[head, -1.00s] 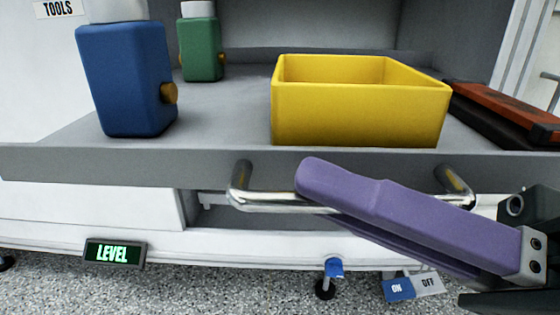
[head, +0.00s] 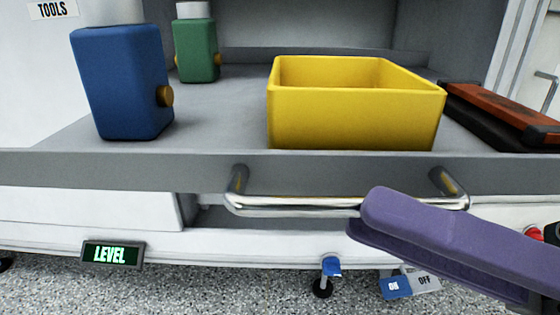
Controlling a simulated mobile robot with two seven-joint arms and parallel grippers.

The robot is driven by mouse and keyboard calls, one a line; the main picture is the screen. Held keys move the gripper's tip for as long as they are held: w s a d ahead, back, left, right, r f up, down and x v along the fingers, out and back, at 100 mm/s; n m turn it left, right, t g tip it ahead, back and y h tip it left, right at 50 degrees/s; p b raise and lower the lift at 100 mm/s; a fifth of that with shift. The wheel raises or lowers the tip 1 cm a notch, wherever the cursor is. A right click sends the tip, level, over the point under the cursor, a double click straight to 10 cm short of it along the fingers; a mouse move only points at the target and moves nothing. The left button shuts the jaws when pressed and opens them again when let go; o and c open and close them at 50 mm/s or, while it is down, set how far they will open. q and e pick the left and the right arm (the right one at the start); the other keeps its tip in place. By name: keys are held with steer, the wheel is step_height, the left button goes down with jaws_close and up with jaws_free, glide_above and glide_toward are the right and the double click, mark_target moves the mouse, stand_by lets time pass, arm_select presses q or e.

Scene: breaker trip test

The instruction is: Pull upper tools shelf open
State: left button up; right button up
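The upper tools shelf (head: 140,171) is a grey tray standing out from the white cabinet, its inside visible from above. Its metal bar handle (head: 290,208) runs along the front. My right gripper (head: 358,216) has purple fingers and comes in from the right. Its fingertips overlap the right half of the handle in the picture, hiding part of the bar. The two fingers look apart, with nothing seen held between them. Whether they touch the bar cannot be told. My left gripper is out of view.
On the shelf are a blue bottle (head: 122,85), a green bottle (head: 196,50), a yellow bin (head: 355,118) and an orange-black case (head: 505,112). A TOOLS label (head: 53,10) is at top left.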

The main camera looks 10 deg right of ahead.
steer(key=v, duration=0.6)
steer(key=shift+s+d+p, duration=0.15)
steer(key=shift+d+p, duration=0.1)
steer(key=shift+p, duration=0.15)
steer(key=s+a+r+n+g+h+p, duration=0.25)
steer(key=a+r+g+p, duration=0.2)
steer(key=r+p, duration=1)
steer(key=s+a+r+n+g+h+p, duration=0.25)
steer(key=s+r+g+h+p, duration=0.4)
steer(key=p, duration=1.45)
steer(key=w+d+r+m+t+h+p, duration=0.1)
steer(key=w+d+r+h+p, duration=0.15)
steer(key=r+p, duration=0.85)
steer(key=w+d+r+m+t+h+p, duration=0.1)
steer(key=d+r+h+p, duration=0.25)
steer(key=r+p, duration=0.75)
steer(key=w+d+r+t+h+p, duration=0.1)
steer(key=w+d+r+h+p, duration=0.15)
steer(key=r+p, duration=0.85)
step_height(320, 180, up, 34)
steer(key=p, duration=3.3)
steer(key=shift+s+d+f+y, duration=0.15)
steer(key=shift+d+f+y, duration=0.1)
steer(key=shift+d+y, duration=0.2)
